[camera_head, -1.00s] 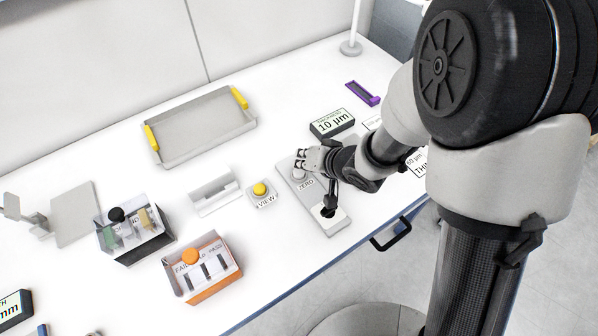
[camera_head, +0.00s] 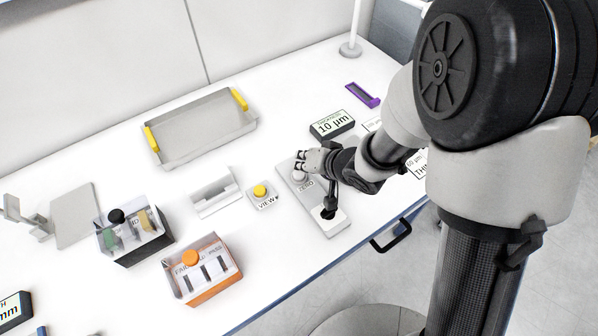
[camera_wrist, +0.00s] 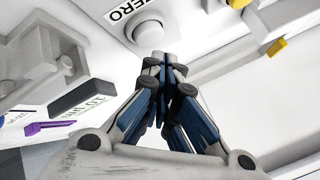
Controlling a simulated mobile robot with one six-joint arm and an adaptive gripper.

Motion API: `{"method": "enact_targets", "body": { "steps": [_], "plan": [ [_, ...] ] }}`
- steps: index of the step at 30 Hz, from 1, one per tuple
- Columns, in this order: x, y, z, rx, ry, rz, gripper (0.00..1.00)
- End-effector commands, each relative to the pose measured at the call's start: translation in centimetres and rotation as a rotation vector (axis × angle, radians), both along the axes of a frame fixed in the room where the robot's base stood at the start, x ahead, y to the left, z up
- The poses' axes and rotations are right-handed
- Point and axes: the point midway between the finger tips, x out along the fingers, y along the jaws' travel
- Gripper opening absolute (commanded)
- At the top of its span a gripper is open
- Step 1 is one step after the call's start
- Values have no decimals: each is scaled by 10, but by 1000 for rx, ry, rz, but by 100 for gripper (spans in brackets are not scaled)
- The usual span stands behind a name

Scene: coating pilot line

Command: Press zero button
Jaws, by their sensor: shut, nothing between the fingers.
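The zero button (camera_wrist: 149,27) is a round light-grey knob beside a ZERO label in the wrist view. It sits on a light-grey plate (camera_head: 325,216) on the table, and in the head view the button (camera_head: 299,176) shows partly beside my gripper. My gripper (camera_head: 302,160) is shut and empty, at the far end of the plate. In the wrist view its fingertips (camera_wrist: 160,60) appear just below the button. I cannot tell whether they touch it.
A black lever stands at the plate's near end. A yellow VIEW button (camera_head: 261,191) is to the left. A 10 µm display (camera_head: 332,124) stands behind, and a grey tray (camera_head: 190,142) with yellow handles lies back left. Bare table lies between the tray and the display.

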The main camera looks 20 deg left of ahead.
Motion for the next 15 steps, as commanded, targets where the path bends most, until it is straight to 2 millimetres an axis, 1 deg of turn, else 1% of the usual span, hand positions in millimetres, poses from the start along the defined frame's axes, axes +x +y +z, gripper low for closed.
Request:
{"method": "enact_targets", "body": {
  "steps": [15],
  "plan": [
    [0, 0, -9, 0, 1, -1, 0]
  ]
}}
